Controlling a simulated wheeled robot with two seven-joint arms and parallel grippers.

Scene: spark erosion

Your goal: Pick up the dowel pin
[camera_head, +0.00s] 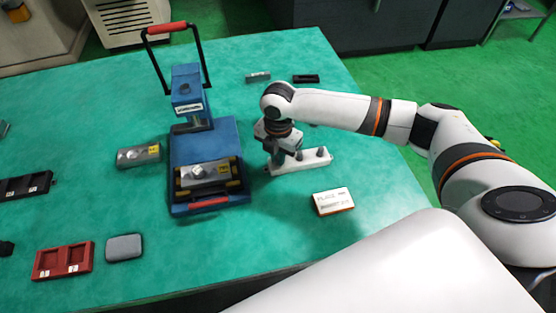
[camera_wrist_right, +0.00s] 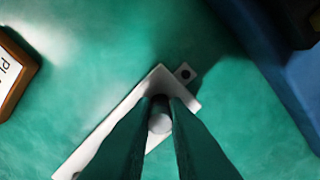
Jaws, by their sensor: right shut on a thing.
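The dowel pin (camera_wrist_right: 160,122) is a short grey cylinder between the fingers of my right gripper (camera_wrist_right: 161,103) in the right wrist view. In the head view my right gripper (camera_head: 276,158) points down at the left end of a white holder strip (camera_head: 302,164) and hides the pin. The gripper is shut on the pin. The holder also shows in the right wrist view (camera_wrist_right: 98,150), running diagonally under the fingers. I cannot tell whether the pin is clear of the holder. Another grey peg (camera_head: 322,153) stands at the holder's right end. My left gripper is not in view.
A blue press (camera_head: 205,145) with a red-gripped handle stands just left of my right gripper. A white labelled block (camera_head: 332,201) lies in front of the holder. A red tray (camera_head: 62,261) and a grey pad (camera_head: 124,247) lie front left. The green table front middle is clear.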

